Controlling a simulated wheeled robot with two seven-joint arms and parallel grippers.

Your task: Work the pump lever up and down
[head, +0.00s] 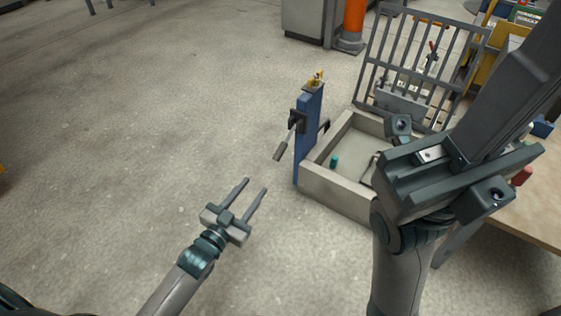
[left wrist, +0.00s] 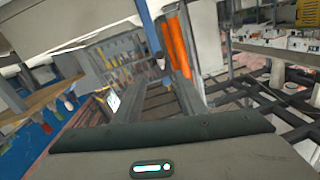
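The pump is a blue upright post (head: 308,125) left of centre-right in the head view, with a yellow fitting (head: 316,79) on top. Its lever (head: 281,150) sticks out from a dark bracket on the post's left side and slants down to a grey grip. My left gripper (head: 252,186) is open and empty, below and left of the grip and apart from it. Its two fingers also show in the left wrist view (left wrist: 166,95). My right gripper (head: 430,180) is large and close at the right; whether its fingers are apart is unclear.
A pale open-topped box (head: 352,199) stands right of the post, partly hidden by my right arm, with a small teal object (head: 334,161) inside. A grey barred frame (head: 415,62) stands behind it. An orange pillar (head: 353,20) is farther back. Floor on the left is clear.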

